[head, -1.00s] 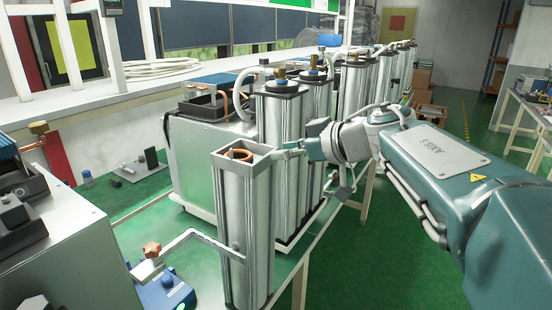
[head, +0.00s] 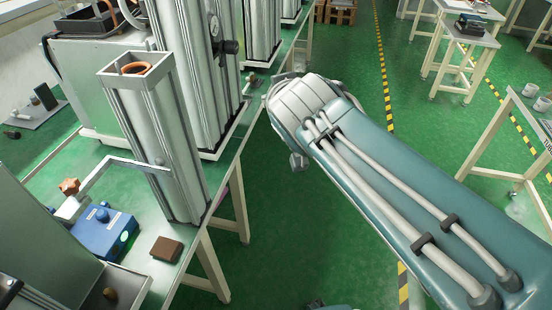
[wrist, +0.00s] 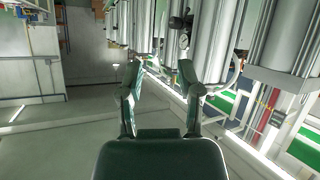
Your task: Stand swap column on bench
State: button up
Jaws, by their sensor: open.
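A tall metal column (head: 160,140) with a square open top and an orange ring inside it stands upright at the front edge of the green bench (head: 190,228). A metal bracket arm (head: 105,172) reaches its side from the left. In the wrist view my gripper (wrist: 159,75) is open and empty, with clear space between its fingers. In the head view the gripper is hidden behind my arm, right of the bench. I cannot tell which column is the swap column.
More metal columns (head: 195,75) stand behind, one with a dark knob. A blue device (head: 103,230) and a brown block (head: 166,249) sit on the bench. Green floor is open right of the bench. White tables (head: 450,60) stand farther right.

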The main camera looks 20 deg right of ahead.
jog(key=s+a+f+n+g+y, duration=0.1)
jog(key=s+a+f+g+y, duration=0.2)
jog(key=s+f, duration=0.9)
jog(key=s+a+g, duration=0.1)
jog(key=a+g, duration=0.1)
jog(key=g, duration=0.1)
jog(key=shift+f+g, duration=0.35)
jog(key=shift+g, duration=0.05)
jog(key=shift+a, duration=0.1)
